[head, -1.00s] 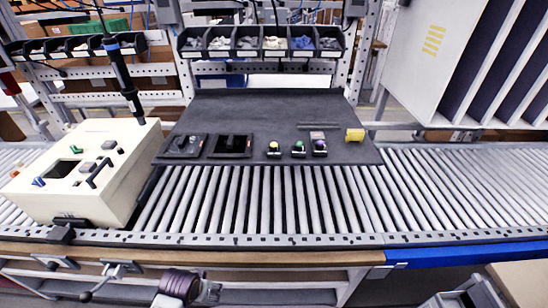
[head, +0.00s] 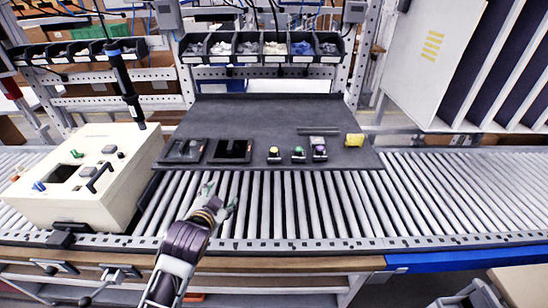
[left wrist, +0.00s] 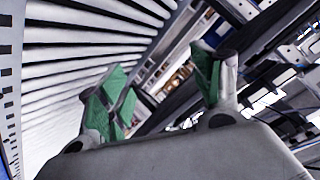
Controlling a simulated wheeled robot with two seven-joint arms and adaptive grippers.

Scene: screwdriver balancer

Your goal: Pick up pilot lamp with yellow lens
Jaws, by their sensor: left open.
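The pilot lamp with the yellow lens (head: 273,155) stands on the dark mat (head: 255,112), near its front edge. It is the leftmost of a short row of small black-bodied parts, beside a green-topped one (head: 298,154) and a bluish-topped one (head: 319,149). My left gripper (head: 220,197) is over the rollers, in front of the mat and to the left of the lamp. It is open and empty. Its green finger pads show apart in the left wrist view (left wrist: 160,86), where I cannot make out the lamp. My right gripper is not seen.
Two black trays (head: 183,150) (head: 230,150) lie left of the lamps. The rollers (head: 300,205) before the mat are clear.

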